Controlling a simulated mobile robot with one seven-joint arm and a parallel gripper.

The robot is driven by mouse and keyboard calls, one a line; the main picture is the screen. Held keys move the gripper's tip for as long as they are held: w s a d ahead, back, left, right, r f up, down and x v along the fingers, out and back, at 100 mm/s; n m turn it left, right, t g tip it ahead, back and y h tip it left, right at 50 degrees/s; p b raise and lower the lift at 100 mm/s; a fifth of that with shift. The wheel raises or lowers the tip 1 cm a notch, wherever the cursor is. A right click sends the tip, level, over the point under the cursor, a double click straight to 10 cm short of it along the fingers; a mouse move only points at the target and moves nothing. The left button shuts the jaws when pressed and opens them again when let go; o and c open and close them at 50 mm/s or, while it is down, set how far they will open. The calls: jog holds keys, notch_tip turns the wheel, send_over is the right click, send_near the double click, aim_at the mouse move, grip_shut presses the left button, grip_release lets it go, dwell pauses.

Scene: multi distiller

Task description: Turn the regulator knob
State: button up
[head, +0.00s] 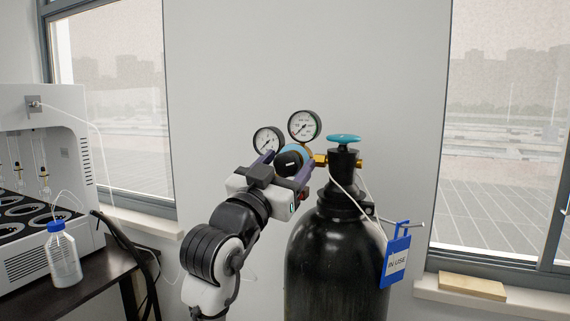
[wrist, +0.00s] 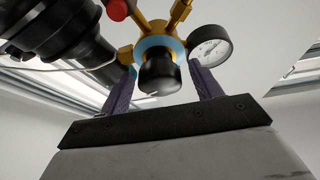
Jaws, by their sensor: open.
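The regulator knob (wrist: 160,76) is black and round, on a brass regulator with a light blue ring. It also shows in the head view (head: 289,160), partly behind my wrist. My gripper (wrist: 163,82) is open, with one purple finger on each side of the knob. I cannot tell whether either finger touches it. In the head view my gripper (head: 287,162) reaches up to the regulator from below left. Two round gauges, a left one (head: 268,140) and a right one (head: 305,126), sit above the knob.
A black gas cylinder (head: 335,260) stands right of my arm, with a teal valve handwheel (head: 343,139) on top and a blue "IN USE" tag (head: 397,258). A thin pale hose hangs near it. A bench with a white machine (head: 40,150) and bottle (head: 62,255) is at left.

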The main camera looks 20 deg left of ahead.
jog(key=c, duration=1)
jog(key=shift+o, duration=0.2)
jog(key=shift+n, duration=0.5)
jog(key=n+y, duration=0.1)
jog(key=n+y+p, duration=0.1)
jog(key=shift+d+r+n, duration=0.15)
jog(key=shift+n, duration=0.15)
jog(key=n+y+p, duration=0.1)
jog(key=n, duration=0.2)
jog(key=n+y+p, duration=0.2)
jog(key=n, duration=0.1)
jog(key=shift+r+n+y, duration=0.1)
jog(key=shift+n+y, duration=0.2)
jog(key=shift+n, duration=0.1)
jog(key=n+y+p, duration=0.1)
jog(key=n+p, duration=0.1)
jog(key=n, duration=0.1)
jog(key=n+g+y+p, duration=0.1)
jog(key=n+y+p, duration=0.1)
jog(key=n, duration=0.1)
jog(key=shift+n+g+y+p, duration=0.4)
jog(key=shift+n, duration=0.9)
